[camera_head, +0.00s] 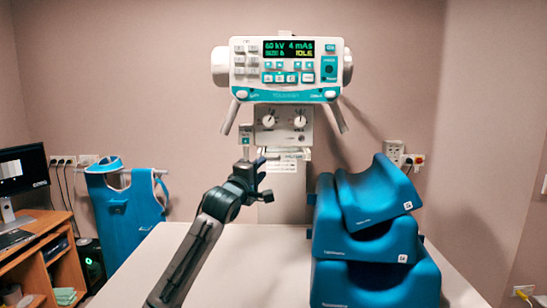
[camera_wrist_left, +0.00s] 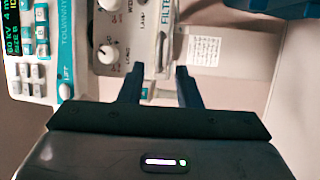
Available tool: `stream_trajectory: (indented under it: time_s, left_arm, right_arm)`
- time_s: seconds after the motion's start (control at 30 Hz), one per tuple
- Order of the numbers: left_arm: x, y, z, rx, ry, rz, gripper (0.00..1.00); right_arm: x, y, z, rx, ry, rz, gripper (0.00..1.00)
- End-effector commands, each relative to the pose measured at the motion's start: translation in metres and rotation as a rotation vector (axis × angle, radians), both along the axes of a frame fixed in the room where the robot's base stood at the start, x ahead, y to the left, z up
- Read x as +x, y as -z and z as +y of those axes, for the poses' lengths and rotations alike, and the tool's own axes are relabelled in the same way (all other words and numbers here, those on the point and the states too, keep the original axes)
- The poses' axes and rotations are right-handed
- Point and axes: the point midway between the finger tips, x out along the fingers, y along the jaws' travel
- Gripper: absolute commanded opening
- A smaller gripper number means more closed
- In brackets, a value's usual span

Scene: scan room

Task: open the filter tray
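My left gripper (camera_head: 253,164) is just below the tray in the head view. In the left wrist view my left gripper (camera_wrist_left: 160,72) has its two dark fingers apart, with nothing clearly held between them. I cannot tell whether a finger touches the tray. My right gripper is not in view.
The x-ray control panel (camera_head: 288,70) sits above the collimator, with handles on both sides. A white table (camera_head: 200,262) lies below. Stacked blue cushions (camera_head: 370,245) stand at its right. A blue apron (camera_head: 125,210) hangs at left, near a desk with a monitor (camera_head: 22,172).

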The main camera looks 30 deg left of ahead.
Motion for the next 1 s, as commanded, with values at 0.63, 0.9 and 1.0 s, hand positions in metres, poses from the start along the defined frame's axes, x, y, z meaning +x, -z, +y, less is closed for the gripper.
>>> stream_trajectory:
  time_s: [0.63, 0.9, 1.0]
  left_arm:
    - [0.081, -0.014, 0.012, 0.001, 0.000, 0.000, 0.31]
    - [0.082, -0.013, 0.012, 0.002, 0.000, 0.001, 0.27]
    - [0.081, -0.013, 0.012, 0.002, 0.000, 0.000, 0.07]
  right_arm:
    - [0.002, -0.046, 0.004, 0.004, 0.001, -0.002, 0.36]
    - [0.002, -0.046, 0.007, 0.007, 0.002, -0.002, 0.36]
    - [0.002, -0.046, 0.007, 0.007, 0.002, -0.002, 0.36]
